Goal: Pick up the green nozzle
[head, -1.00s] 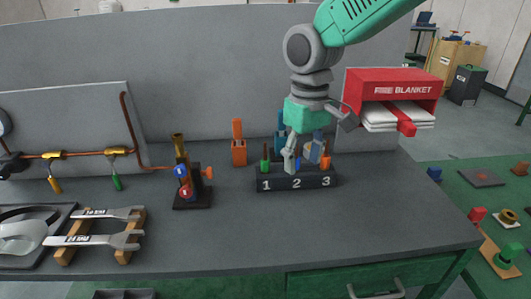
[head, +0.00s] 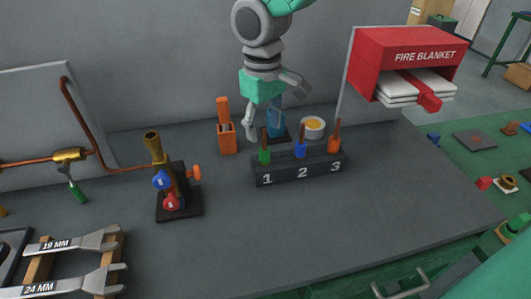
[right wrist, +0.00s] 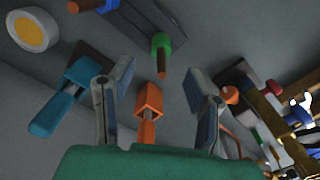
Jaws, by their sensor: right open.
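The green nozzle (head: 265,155) stands upright in slot 1, at the left end of the black numbered rack (head: 300,171). A blue nozzle (head: 300,149) is in slot 2 and an orange nozzle (head: 334,143) in slot 3. My right gripper (head: 272,108) is open and empty, above and behind the slot 1 end of the rack in the head view. In the right wrist view the green nozzle (right wrist: 161,42) shows beyond the open fingers (right wrist: 158,76), apart from them. My left gripper is not in view.
An orange holder (head: 227,138) and a blue holder (head: 276,124) stand behind the rack. A brass torch stand (head: 178,200) is to the left, wrenches (head: 75,270) at front left. A red fire blanket box (head: 408,62) is at right.

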